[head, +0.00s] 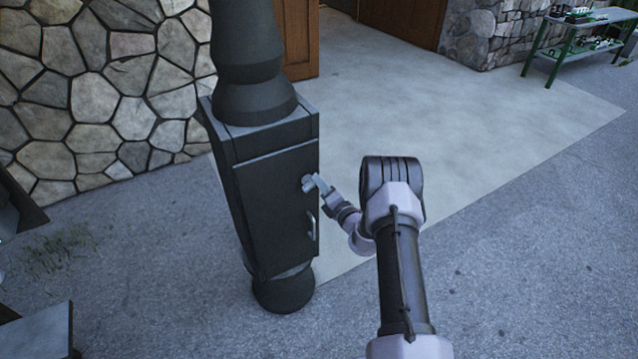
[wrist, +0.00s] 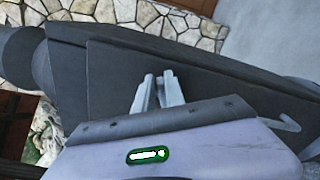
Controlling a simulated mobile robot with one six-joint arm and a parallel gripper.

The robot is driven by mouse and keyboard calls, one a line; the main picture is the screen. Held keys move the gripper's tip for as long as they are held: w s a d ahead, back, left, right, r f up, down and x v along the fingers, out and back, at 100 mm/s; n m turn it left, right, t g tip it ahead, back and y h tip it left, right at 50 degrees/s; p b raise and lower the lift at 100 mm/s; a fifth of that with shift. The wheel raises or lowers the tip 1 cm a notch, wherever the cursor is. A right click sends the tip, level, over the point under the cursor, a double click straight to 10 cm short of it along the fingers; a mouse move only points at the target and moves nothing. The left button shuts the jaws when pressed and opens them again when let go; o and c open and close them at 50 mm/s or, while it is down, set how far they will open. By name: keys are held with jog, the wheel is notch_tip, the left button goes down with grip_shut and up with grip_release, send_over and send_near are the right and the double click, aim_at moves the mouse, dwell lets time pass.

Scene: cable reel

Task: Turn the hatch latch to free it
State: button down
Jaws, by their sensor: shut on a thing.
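The hatch (head: 275,195) is a dark grey door on the front of a box on a dark post. It is shut, with no open gap that I can see. The small grey latch (head: 307,184) sits near the right edge of the hatch, above the handle. My gripper (head: 319,184) reaches it from the right and is shut on it. In the wrist view my gripper's fingers (wrist: 158,92) are close together against the hatch (wrist: 215,82). They hide most of the latch there, so I cannot tell its exact angle.
A metal bar handle (head: 312,226) is on the hatch below the latch; it also shows in the wrist view (wrist: 285,121). A stone wall (head: 110,90) stands behind on the left. A green shelf (head: 575,40) is far right. Paved ground to the right is clear.

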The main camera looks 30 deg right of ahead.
jog(key=m, duration=0.2)
jog(key=f+m, duration=0.1)
jog(key=m, duration=0.2)
jog(key=shift+d+f, duration=0.15)
jog(key=shift+m, duration=0.4)
jog(key=c, duration=1.4)
grip_release()
jog(key=s+p, duration=0.3)
jog(key=s, duration=1.4)
jog(key=shift+s+d, duration=0.2)
jog(key=shift+d, duration=0.1)
